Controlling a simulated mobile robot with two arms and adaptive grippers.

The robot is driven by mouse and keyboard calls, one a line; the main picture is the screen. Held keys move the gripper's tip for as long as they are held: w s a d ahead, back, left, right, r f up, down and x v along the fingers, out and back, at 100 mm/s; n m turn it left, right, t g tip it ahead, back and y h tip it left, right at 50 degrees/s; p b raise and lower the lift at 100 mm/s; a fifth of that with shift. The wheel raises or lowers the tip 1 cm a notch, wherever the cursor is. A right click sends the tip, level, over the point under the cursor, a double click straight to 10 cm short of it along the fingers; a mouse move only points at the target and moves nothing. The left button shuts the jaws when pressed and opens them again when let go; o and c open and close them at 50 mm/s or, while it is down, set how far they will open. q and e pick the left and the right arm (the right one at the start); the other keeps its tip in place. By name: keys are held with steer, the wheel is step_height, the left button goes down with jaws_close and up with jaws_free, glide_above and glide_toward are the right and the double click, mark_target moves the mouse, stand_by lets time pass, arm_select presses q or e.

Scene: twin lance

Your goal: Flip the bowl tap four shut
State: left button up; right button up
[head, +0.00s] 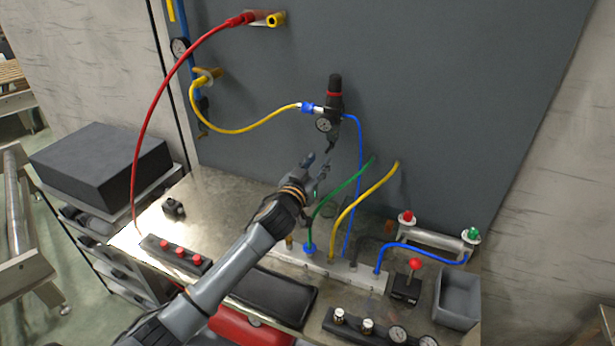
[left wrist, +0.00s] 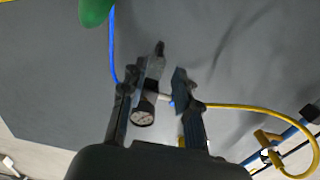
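The black regulator (head: 335,95) with a red ring and a round gauge (head: 323,125) hangs on the grey panel. A dark bowl-like part (head: 331,146) shows below it; I cannot make out a tap on it. My left gripper (head: 318,163) is open, just below and in front of that part. In the left wrist view, the fingers of my left gripper (left wrist: 158,92) stand apart, with the regulator's gauge (left wrist: 142,118) showing between them. I cannot tell whether a finger touches it. My right gripper is not in view.
A yellow hose (head: 240,131) and a blue hose (head: 359,180) join the regulator. Green (head: 340,190) and yellow (head: 365,197) hoses rise from the bench manifold (head: 342,271) close right of my gripper. A grey bin (head: 458,299) and a red-knobbed lever box (head: 406,286) stand right.

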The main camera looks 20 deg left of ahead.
arm_select(q)
steer(key=s, duration=0.7)
steer(key=shift+s+a, duration=0.15)
steer(key=shift+a, duration=0.05)
